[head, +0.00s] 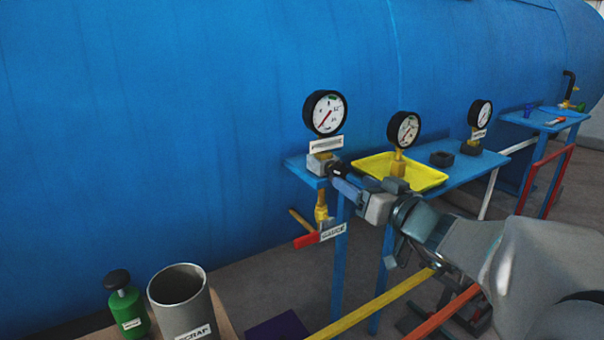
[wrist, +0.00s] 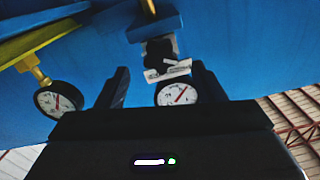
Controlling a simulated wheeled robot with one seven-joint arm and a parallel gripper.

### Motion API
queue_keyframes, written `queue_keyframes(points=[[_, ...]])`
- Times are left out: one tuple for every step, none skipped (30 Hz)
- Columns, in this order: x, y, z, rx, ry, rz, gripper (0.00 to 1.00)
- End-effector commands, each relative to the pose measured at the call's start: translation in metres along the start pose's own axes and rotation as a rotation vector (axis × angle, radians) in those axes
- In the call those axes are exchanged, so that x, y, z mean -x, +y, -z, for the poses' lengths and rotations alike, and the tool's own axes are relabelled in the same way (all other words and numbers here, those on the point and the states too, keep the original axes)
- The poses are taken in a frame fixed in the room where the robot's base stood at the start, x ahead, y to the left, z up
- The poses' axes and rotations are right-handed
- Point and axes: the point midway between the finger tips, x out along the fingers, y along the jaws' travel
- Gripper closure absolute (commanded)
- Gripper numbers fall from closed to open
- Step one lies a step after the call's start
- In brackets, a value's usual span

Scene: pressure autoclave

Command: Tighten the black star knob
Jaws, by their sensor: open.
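The black star knob (head: 338,170) sits on the front of a grey valve block under the left pressure gauge. In the head view my gripper (head: 347,184) is close in front of it and partly covers it. In the wrist view, which is turned upside down, the dark knob (wrist: 159,50) lies beyond the fingertips, roughly centred between them. My gripper (wrist: 160,70) is open, with one finger on either side and nothing held. Whether a finger touches the knob cannot be told.
The left gauge (head: 325,112) stands above the block. A red-handled valve (head: 306,240) hangs below. A yellow tray (head: 425,178) and two more gauges are on the blue shelf to the right. A grey scrap bin (head: 184,300) and green bottle (head: 128,312) stand lower left.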

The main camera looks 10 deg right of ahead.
Motion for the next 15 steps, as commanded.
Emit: queue_keyframes(points=[[-0.011,0.000,0.000,-0.001,-0.003,0.002,0.38],[-0.017,0.000,0.000,-0.002,-0.003,0.003,0.38],[-0.024,-0.001,0.000,-0.001,-0.002,0.003,0.38],[-0.029,0.000,-0.001,-0.001,-0.003,0.002,0.38],[-0.033,0.000,0.000,-0.001,-0.003,0.002,0.38],[-0.038,0.000,0.000,-0.001,-0.002,0.001,0.38],[-0.042,0.000,0.000,-0.001,-0.002,0.002,0.38],[-0.045,0.000,0.000,0.000,-0.002,0.002,0.38],[-0.048,-0.001,0.000,0.000,-0.002,0.002,0.38],[-0.050,0.000,0.000,0.000,-0.001,0.001,0.38],[-0.052,0.000,0.000,0.000,-0.001,0.001,0.38],[-0.053,0.000,0.000,0.000,-0.001,0.000,0.38],[-0.054,0.000,0.000,0.000,-0.001,0.000,0.38],[-0.055,0.000,0.000,0.000,-0.001,0.000,0.38],[-0.055,0.000,0.000,0.000,-0.001,0.000,0.38]])
